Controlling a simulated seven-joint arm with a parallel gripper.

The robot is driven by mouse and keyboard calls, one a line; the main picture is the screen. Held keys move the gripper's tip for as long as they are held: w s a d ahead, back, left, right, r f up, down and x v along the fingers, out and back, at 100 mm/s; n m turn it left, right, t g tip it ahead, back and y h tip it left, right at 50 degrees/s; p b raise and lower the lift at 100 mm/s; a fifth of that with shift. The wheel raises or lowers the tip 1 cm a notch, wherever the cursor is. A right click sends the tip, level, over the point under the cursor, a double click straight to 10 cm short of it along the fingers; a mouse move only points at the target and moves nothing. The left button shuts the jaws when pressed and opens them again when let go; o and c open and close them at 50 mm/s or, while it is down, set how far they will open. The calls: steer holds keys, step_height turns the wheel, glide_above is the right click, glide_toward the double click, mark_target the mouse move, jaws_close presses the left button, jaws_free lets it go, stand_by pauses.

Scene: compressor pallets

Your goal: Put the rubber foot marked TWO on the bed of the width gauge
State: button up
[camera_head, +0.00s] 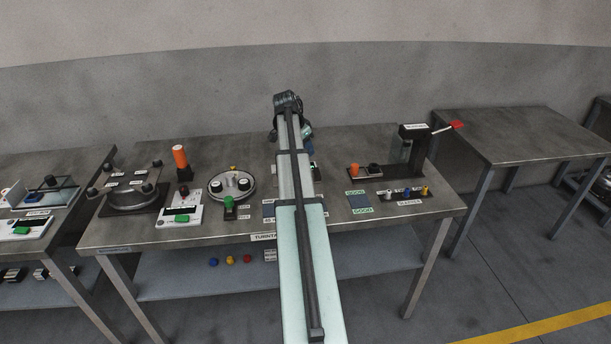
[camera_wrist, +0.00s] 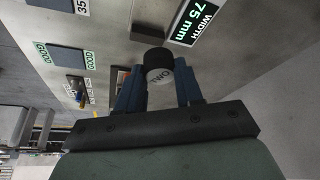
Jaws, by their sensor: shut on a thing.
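In the wrist view, the rubber foot marked TWO (camera_wrist: 159,74) is a short black cylinder with a pale grey face lettered TWO. My gripper (camera_wrist: 160,88) is shut on it, with one blue finger on each side. In the head view, my gripper (camera_head: 306,131) is over the back middle of the table, mostly behind my own arm. A black readout with WIDTH 75 mm (camera_wrist: 195,22) lies close beyond the foot in the wrist view. The gauge bed cannot be made out; I cannot tell whether the foot touches anything below.
A black stand with a red-tipped lever (camera_head: 413,143) is at the right. A round turntable (camera_head: 231,186) and an orange-topped post (camera_head: 181,158) stand left. The right-hand table (camera_head: 525,130) is bare.

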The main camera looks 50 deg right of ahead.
steer(key=shift+f, duration=4.8)
steer(key=o, duration=0.7)
steer(key=shift+f, duration=0.15)
steer(key=v, duration=1.2)
